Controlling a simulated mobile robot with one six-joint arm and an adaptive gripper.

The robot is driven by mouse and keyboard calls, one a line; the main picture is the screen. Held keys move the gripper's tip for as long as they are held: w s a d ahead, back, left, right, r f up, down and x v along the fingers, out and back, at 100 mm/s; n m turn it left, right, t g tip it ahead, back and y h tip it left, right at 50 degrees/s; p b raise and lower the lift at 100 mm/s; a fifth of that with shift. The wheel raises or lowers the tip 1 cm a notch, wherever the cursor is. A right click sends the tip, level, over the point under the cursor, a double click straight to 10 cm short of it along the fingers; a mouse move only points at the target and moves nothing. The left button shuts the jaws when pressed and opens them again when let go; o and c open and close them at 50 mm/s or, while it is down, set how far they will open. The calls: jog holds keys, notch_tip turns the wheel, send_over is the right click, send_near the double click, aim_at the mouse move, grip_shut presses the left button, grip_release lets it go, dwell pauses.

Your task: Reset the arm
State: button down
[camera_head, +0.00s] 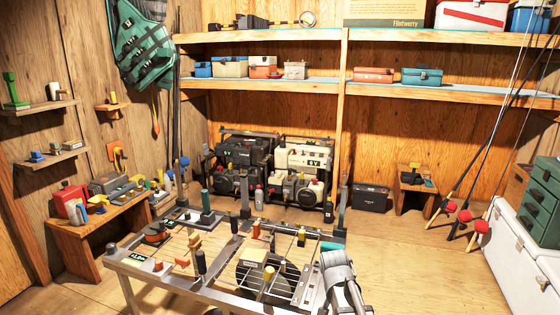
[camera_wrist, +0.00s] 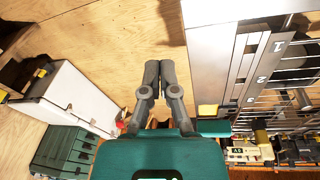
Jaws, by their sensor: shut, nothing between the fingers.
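My gripper (camera_wrist: 158,68) is in the wrist view, its two dark grey fingers together and nothing between them. It hangs over bare wooden floor beside the metal edge of the workbench (camera_wrist: 205,60). In the head view my grey and white arm rises at the bottom, just right of the metal-framed workbench (camera_head: 122,268). My fingertips cannot be made out there.
The bench holds several small tools and bottles. A white chest (camera_head: 507,262) and a green drawer case (camera_head: 541,203) stand at the right. Two generators (camera_head: 303,170) stand at the back wall. Rods with red ends (camera_head: 465,216) lean at the right. Floor between bench and chest is clear.

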jog(key=s+n+g+y, duration=0.1)
jog(key=s+n+y, duration=0.1)
jog(key=s+n, duration=0.6)
notch_tip(320, 180, up, 25)
jog(key=s+m+p, duration=0.1)
jog(key=m+p, duration=0.1)
jog(key=p, duration=2.3)
jog(key=shift+s+a+p, duration=0.3)
jog(key=shift+s, duration=0.1)
jog(key=shift+r, duration=0.1)
